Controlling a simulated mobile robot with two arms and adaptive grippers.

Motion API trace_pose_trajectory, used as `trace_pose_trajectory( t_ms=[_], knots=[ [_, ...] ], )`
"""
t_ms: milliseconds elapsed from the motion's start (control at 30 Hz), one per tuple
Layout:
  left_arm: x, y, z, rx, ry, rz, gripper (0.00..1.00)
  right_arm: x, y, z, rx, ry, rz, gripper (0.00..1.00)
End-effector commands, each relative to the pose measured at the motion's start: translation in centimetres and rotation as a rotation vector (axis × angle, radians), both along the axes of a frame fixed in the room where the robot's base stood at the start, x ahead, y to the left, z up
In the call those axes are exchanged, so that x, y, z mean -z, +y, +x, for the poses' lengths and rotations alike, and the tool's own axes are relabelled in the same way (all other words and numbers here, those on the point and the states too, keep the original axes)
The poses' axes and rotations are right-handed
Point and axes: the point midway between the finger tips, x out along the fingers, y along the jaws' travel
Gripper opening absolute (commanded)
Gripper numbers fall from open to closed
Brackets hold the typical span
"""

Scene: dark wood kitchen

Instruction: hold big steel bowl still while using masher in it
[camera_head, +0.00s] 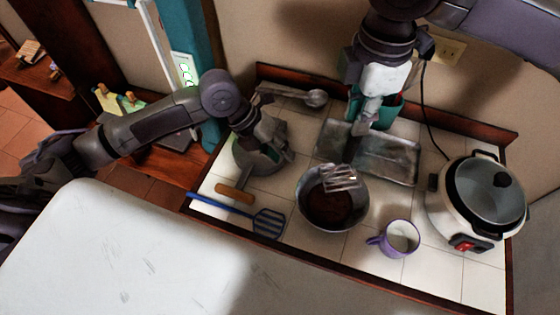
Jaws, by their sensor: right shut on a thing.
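The big steel bowl (305,211) stands on the tiled counter, with a dark reddish-brown mass inside. The masher (343,178) has its metal wire head over the bowl's far part; whether it touches the contents I cannot tell. My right gripper (364,122) is above and behind the bowl, shut on the masher's handle, which is mostly hidden. My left gripper (274,146) is left of and behind the bowl, apart from it, over a grey saucepan. Its fingers are dark and small, so their opening is unclear.
The grey saucepan (246,158) has a wooden handle. A blue slotted spatula (266,223) lies in front of it. A purple mug (400,238) and a rice cooker (483,200) stand right. A ladle (314,98) lies at the back.

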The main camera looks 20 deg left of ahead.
Motion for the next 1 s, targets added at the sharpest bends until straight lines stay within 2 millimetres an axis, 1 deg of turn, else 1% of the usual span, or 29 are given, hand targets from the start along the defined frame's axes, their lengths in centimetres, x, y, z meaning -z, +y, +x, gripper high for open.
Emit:
trace_pose_trajectory(
  t_ms=[33,100,200,367,700,833,1000],
  knots=[
    [0.4,-0.5,-0.9,0.022,0.021,0.0,0.32,0.0,0.0,0.0,0.0,0.0,0.0,0.0],
    [0.7,-0.9,-1.7,0.043,0.039,-0.002,0.32,0.0,0.0,0.0,0.0,0.0,0.0,0.0],
    [1.3,-1.3,-2.1,0.055,0.051,-0.002,0.32,0.0,0.0,0.0,0.0,0.0,0.0,0.0],
    [3.1,-2.5,-2.1,0.056,0.054,-0.003,0.32,0.0,0.0,0.0,0.0,0.0,0.0,0.0],
    [8.5,-5.8,-1.8,0.052,0.052,-0.002,0.32,0.0,0.0,0.0,0.0,0.0,0.0,0.0],
    [10.0,-6.6,-1.7,0.052,0.05,-0.001,0.32,0.0,0.0,0.0,0.0,0.0,0.0,0.0],
    [10.9,-7.2,-1.7,0.051,0.049,0.0,0.32,0.0,0.0,0.0,0.0,0.0,0.0,0.0]
  ],
)
